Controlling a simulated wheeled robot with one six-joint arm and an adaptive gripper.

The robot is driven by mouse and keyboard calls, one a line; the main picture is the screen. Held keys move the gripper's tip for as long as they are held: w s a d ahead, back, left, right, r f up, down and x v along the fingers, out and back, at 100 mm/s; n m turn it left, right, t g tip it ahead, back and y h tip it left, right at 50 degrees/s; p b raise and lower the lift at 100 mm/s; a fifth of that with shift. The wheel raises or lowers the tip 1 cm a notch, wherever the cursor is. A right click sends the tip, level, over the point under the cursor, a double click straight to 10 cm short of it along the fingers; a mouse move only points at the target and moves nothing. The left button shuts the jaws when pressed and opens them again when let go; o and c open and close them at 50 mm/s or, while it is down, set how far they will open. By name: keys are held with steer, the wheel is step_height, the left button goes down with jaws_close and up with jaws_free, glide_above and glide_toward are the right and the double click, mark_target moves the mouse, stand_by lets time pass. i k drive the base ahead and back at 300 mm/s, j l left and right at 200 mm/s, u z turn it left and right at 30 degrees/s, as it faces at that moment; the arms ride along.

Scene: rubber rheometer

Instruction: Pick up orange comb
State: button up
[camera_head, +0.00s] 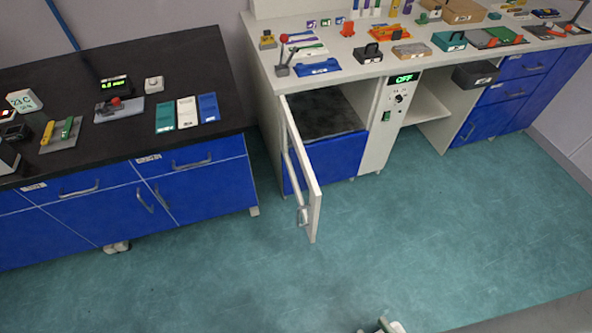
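I cannot tell for sure which item is the orange comb. Several small orange things are on the white bench at the back right. An orange part (557,28) also shows at the far right. All are too small to make out teeth. My gripper is not clearly in view. Only a pale piece with a bit of green shows at the bottom edge, possibly part of my arm.
A cabinet door (303,175) stands open below the white bench (440,62) and juts into the room. A black-topped bench (120,75) with blue drawers is on the left. A dark box (474,75) sits under the right side. The green floor (400,240) in front is clear.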

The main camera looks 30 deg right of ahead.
mark_target(397, 35)
steer(key=l+z, duration=0.1)
steer(key=l, duration=0.45)
steer(key=i+l, duration=0.1)
steer(key=l, duration=0.5)
steer(key=i+l+z, duration=0.15)
steer(key=l, duration=0.4)
steer(key=l+z, duration=0.1)
steer(key=l, duration=0.45)
steer(key=i+l+z, duration=0.1)
steer(key=l, duration=0.45)
steer(key=i+l, duration=0.2)
steer(key=l, duration=0.35)
steer(key=i+l+z, duration=0.15)
steer(key=l, duration=0.35)
steer(key=i+l+z, duration=0.1)
steer(key=l, duration=0.45)
